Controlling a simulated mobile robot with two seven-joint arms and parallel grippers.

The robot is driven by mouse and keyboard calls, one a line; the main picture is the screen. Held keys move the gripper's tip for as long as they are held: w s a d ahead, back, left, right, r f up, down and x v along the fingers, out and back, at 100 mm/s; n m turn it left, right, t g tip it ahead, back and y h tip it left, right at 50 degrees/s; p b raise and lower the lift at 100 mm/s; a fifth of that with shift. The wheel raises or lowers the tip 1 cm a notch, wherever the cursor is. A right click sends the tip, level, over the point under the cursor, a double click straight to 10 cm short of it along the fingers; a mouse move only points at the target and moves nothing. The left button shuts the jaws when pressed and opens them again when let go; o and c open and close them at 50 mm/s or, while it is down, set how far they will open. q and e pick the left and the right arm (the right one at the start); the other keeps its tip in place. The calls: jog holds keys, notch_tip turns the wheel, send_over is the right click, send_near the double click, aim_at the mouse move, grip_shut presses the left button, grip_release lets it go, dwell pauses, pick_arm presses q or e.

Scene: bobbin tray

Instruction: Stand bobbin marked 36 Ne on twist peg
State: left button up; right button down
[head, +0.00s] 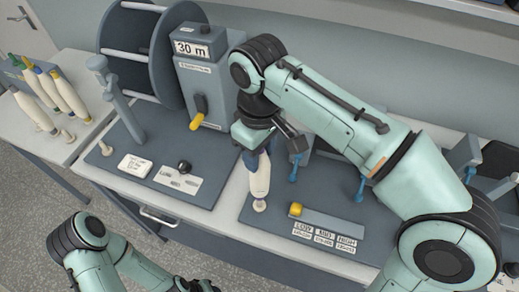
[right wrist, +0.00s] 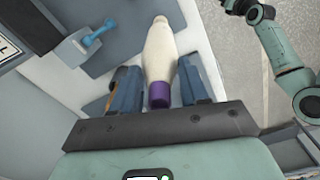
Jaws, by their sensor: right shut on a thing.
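A cream bobbin (head: 260,178) with a purple end hangs roughly upright in my right gripper (head: 262,146), over the right-hand grey device base. In the right wrist view the bobbin (right wrist: 160,52) lies between the two fingers of the right gripper (right wrist: 158,92), which are shut on its purple end. Its lower end is close to the base's front left part; whether it touches anything there I cannot tell. No 36 Ne mark is readable, and no twist peg shows clearly under the bobbin. My left gripper (head: 196,286) is partly cut off at the bottom edge.
Several bobbins with coloured ends (head: 62,95) lean in a rack on the left table. A winder with a 30 m display (head: 190,48) and yellow-handled crank stands left of the bobbin. Blue guides (head: 294,168) and a yellow knob (head: 296,209) are to its right.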

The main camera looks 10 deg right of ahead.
pick_arm(q)
jog(key=shift+s+f, duration=0.1)
jog(key=shift+f, duration=0.05)
pick_arm(e)
jog(key=shift+f, duration=0.2)
jog(key=shift+f+b, duration=1.4)
jog(key=shift+f, duration=1.1)
jog(key=shift+c, duration=2.4)
grip_release()
pick_arm(q)
jog(key=s+f, duration=0.2)
jog(key=f, duration=0.1)
jog(key=shift+s+f, duration=0.1)
jog(key=shift+f, duration=0.1)
pick_arm(e)
notch_tip(320, 180, up, 13)
jog(key=p, duration=0.4)
jog(key=shift+r, duration=0.2)
pick_arm(q)
jog(key=w+r, duration=0.4)
jog(key=r, duration=0.1)
jog(key=shift+r, duration=0.35)
